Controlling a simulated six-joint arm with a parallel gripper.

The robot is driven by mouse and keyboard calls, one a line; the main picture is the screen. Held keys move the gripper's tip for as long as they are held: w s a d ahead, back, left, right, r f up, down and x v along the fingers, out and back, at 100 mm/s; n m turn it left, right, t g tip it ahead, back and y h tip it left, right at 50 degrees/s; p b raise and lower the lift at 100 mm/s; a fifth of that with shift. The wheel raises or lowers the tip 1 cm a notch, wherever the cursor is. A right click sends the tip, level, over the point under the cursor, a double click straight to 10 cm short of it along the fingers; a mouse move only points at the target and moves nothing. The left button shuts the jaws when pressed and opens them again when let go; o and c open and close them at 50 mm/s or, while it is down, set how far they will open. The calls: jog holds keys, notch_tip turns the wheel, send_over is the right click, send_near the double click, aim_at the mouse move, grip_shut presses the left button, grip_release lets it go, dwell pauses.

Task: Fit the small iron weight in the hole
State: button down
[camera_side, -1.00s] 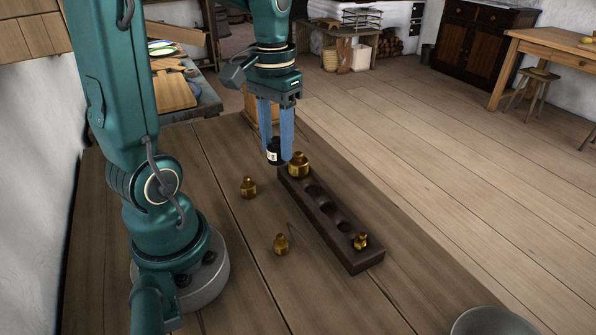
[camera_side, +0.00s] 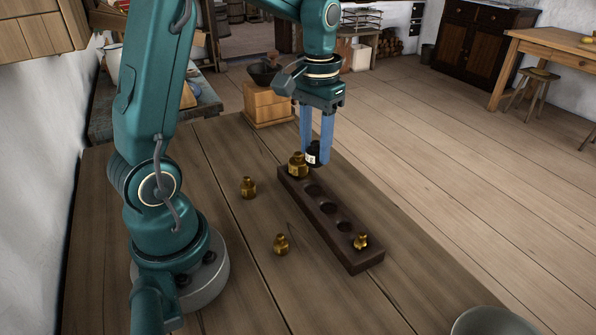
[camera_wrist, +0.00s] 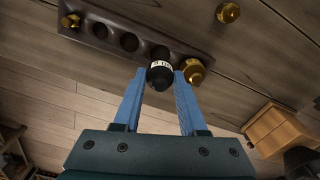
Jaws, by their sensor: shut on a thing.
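The small iron weight (camera_side: 313,154) is black with a pale label. My gripper (camera_side: 316,150) is shut on it and holds it upright above the far end of the block. The dark wooden block (camera_side: 350,256) has a row of round holes. A large brass weight (camera_side: 298,166) sits in the far end and a small brass one (camera_side: 360,241) in the near end. Empty holes (camera_side: 328,208) lie between them. In the wrist view the iron weight (camera_wrist: 160,76) is between my blue fingertips, beside the large brass weight (camera_wrist: 194,72), partly covering the block (camera_wrist: 110,20).
Two brass weights stand loose on the table (camera_side: 200,165), one farther (camera_side: 248,187) and one nearer (camera_side: 281,244), left of the block. A wooden box (camera_side: 268,104) is at the table's far end. A grey bowl (camera_side: 492,322) is at the lower right.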

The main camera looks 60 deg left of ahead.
aim_at(314, 167)
jog(key=shift+f, duration=2.55)
jog(key=shift+f, duration=1.1)
jog(key=shift+c, duration=1.9)
grip_release()
jog(key=shift+r, duration=2.55)
